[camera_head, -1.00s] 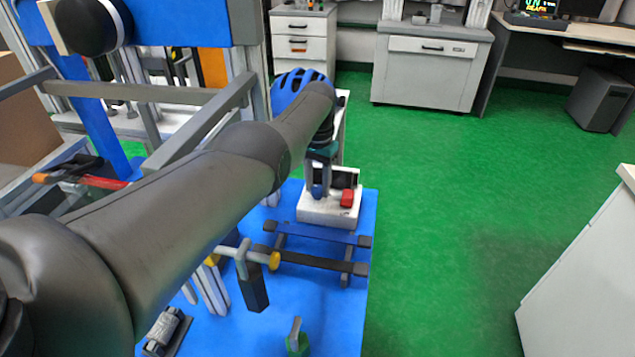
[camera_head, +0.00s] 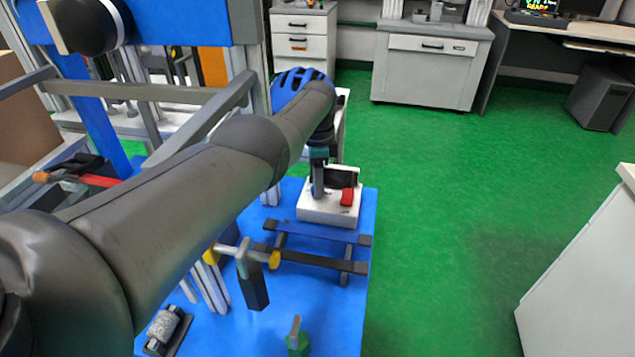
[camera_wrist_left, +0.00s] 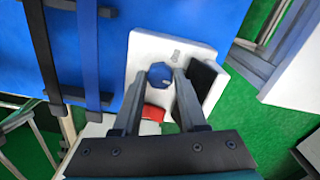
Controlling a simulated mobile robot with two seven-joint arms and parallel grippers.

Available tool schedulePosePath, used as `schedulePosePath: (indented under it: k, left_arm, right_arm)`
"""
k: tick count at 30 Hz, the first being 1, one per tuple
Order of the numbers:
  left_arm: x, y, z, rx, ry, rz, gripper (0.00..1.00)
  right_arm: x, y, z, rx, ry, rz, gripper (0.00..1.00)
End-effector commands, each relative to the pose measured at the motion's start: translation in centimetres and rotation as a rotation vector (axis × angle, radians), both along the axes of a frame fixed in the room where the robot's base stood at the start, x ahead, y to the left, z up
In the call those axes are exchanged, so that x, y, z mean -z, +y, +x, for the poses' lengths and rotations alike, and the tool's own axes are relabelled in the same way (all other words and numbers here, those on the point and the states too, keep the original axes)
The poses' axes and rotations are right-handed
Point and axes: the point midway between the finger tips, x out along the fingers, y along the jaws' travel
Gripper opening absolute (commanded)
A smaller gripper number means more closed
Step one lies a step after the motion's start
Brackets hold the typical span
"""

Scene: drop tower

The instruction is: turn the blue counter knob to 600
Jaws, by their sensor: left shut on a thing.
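The counter is a small white box (camera_head: 325,213) on the blue table mat (camera_head: 338,315). It has a dark display panel (camera_head: 342,177) and a red button (camera_head: 347,196). My left gripper (camera_head: 317,191) points down over the box, its fingers nearly in line in the head view. In the left wrist view, the round blue knob (camera_wrist_left: 160,74) sits between the two fingertips, and the gripper is shut on it. The dark panel (camera_wrist_left: 203,78) stands right of the fingers there, and the red button (camera_wrist_left: 152,112) shows between them. No reading is legible. My right gripper is out of view.
Blue and black rails (camera_head: 315,258) lie just in front of the counter. A clamp-like tool (camera_head: 250,275) and a green-based part (camera_head: 298,342) are nearer. A blue helmet (camera_head: 295,82) is behind my arm. Green floor (camera_head: 455,200) is open to the right.

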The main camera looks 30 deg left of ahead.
Motion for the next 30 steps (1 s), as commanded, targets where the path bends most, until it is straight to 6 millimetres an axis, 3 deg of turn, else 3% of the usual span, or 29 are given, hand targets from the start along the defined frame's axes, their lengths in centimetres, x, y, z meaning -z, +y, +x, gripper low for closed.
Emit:
schedulePosePath:
  k: [18,30]
  left_arm:
    - [0.03,0.03,-0.01,0.567,0.000,0.000,0.00]
    - [0.03,0.01,-0.01,0.795,0.000,0.000,0.00]
  right_arm:
    - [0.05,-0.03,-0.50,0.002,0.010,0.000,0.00]
    - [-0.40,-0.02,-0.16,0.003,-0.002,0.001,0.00]
